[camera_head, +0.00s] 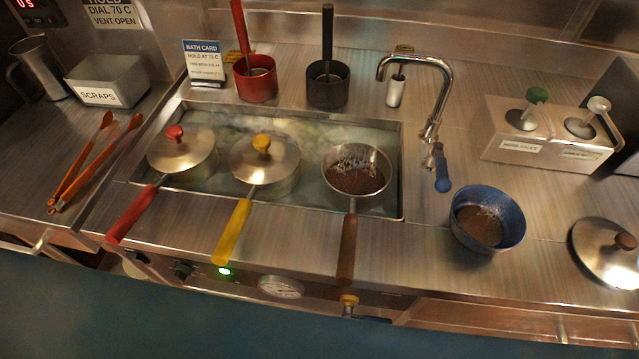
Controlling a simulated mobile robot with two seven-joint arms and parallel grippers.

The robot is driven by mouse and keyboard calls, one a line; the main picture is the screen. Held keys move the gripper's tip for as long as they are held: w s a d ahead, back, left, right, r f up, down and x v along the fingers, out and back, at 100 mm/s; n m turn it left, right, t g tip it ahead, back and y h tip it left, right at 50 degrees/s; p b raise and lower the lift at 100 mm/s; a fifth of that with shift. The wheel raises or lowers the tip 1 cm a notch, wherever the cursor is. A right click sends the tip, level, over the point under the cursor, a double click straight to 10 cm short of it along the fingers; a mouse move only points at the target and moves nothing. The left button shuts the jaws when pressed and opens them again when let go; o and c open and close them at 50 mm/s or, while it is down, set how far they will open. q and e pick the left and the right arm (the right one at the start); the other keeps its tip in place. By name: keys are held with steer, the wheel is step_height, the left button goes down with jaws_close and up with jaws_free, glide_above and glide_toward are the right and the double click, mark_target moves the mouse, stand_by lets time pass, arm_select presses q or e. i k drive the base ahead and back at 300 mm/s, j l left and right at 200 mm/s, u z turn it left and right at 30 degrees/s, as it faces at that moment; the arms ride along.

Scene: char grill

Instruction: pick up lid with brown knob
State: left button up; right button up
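The lid with the brown knob (606,254) lies on the steel counter at the far right, a shiny round disc with its knob (625,241) up. Its right edge is close to the picture's edge. A pan with a brown handle (348,245) sits uncovered in the water bath, with dark brown contents inside. Neither of my grippers shows in the head view.
Red-handled (182,152) and yellow-handled (265,166) lidded pans share the bath (398,150). A blue bowl (487,218) stands left of the brown-knob lid. A tap (432,110) and a pump dispenser box (545,140) stand behind. Orange tongs (85,165) lie left.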

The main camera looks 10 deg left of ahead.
mark_target(608, 250)
steer(key=z, duration=0.4)
steer(key=l+z, duration=0.1)
steer(key=z, duration=0.65)
steer(key=l+z, duration=0.15)
steer(key=z, duration=0.2)
steer(key=k+j+u, duration=0.15)
steer(key=k+u, duration=0.2)
steer(key=k+j+u, duration=0.2)
steer(key=u, duration=0.2)
